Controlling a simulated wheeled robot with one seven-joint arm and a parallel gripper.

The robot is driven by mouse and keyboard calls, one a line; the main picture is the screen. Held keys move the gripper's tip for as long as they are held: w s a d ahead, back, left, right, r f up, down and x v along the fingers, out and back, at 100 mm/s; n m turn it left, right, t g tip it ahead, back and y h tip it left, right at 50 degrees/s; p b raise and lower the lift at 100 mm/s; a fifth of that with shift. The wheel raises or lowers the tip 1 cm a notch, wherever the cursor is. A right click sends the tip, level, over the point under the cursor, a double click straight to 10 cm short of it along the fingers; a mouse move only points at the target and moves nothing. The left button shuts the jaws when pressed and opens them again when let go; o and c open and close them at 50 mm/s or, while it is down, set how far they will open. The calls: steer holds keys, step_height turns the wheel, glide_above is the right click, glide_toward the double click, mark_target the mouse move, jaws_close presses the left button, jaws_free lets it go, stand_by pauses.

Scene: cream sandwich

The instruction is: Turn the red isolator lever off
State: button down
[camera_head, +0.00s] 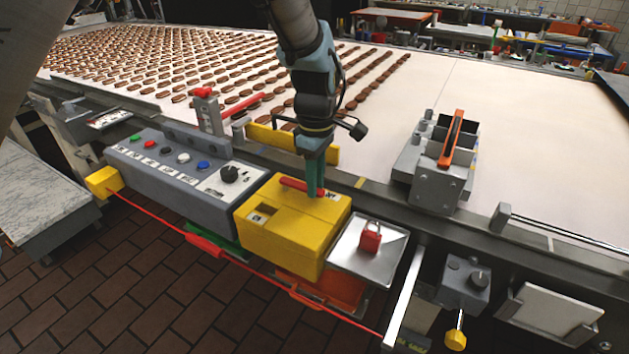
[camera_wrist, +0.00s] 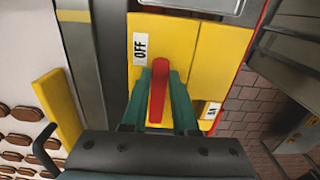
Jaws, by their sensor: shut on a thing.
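The red isolator lever (camera_head: 298,186) is on top of the yellow isolator box (camera_head: 290,243), and its right end is at my gripper (camera_head: 316,190). In the wrist view the red lever (camera_wrist: 158,92) stands between the two green fingers of my gripper (camera_wrist: 160,85), which is shut on it. The OFF label (camera_wrist: 140,48) is on the yellow face, just beyond and left of the lever's end. A second white label (camera_wrist: 211,111) is to the lower right. The lever's pivot is hidden.
A grey control panel (camera_head: 190,180) with coloured buttons is left of the box. A metal tray (camera_head: 345,258) with a red padlock (camera_head: 370,238) is to the right. A red cord (camera_head: 160,215) runs along the front. The conveyor (camera_head: 480,95) is behind.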

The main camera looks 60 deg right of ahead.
steer(key=shift+w, duration=0.1)
steer(key=c, duration=0.7)
jaws_free()
steer(key=shift+r, duration=0.1)
step_height(320, 180, up, 11)
steer(key=b, duration=0.3)
steer(key=shift+f, duration=0.2)
